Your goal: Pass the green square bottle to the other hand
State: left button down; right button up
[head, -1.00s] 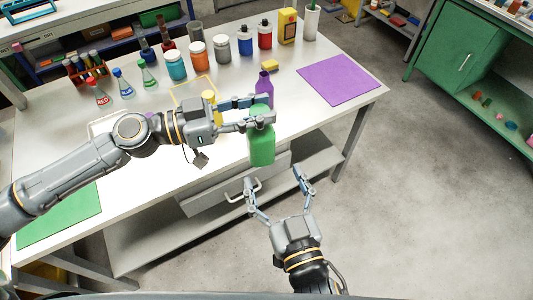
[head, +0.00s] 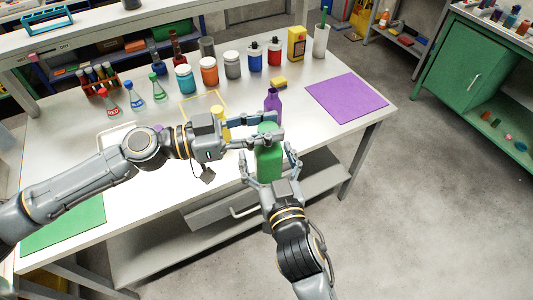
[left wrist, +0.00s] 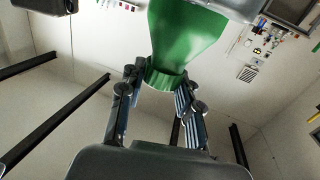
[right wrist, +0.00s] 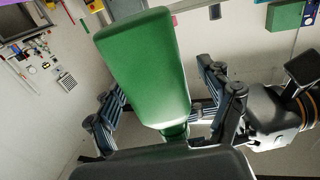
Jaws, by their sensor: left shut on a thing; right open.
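The green square bottle (head: 269,164) is held upright in front of the table's front edge. My left gripper (head: 272,138) is shut on its upper part, near the neck; the left wrist view shows the fingers at the neck of the bottle (left wrist: 186,40). My right gripper (head: 270,162) is open, with its fingers on either side of the bottle's body. In the right wrist view the bottle (right wrist: 145,65) stands between the spread fingers, and a gap shows on the left side. I cannot tell whether the right finger touches it.
The white table (head: 240,105) carries a row of jars, several flasks and a tube rack (head: 100,83) at the back. A purple bottle (head: 272,102) stands just behind the grippers. A purple mat (head: 347,96) lies at right, a green mat (head: 65,225) at left. Open floor lies right.

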jog(key=c, duration=1.3)
pick_arm(q)
jog(key=c, duration=0.8)
grip_release()
jog(key=shift+c, duration=0.2)
pick_arm(e)
jog(key=shift+o, duration=0.2)
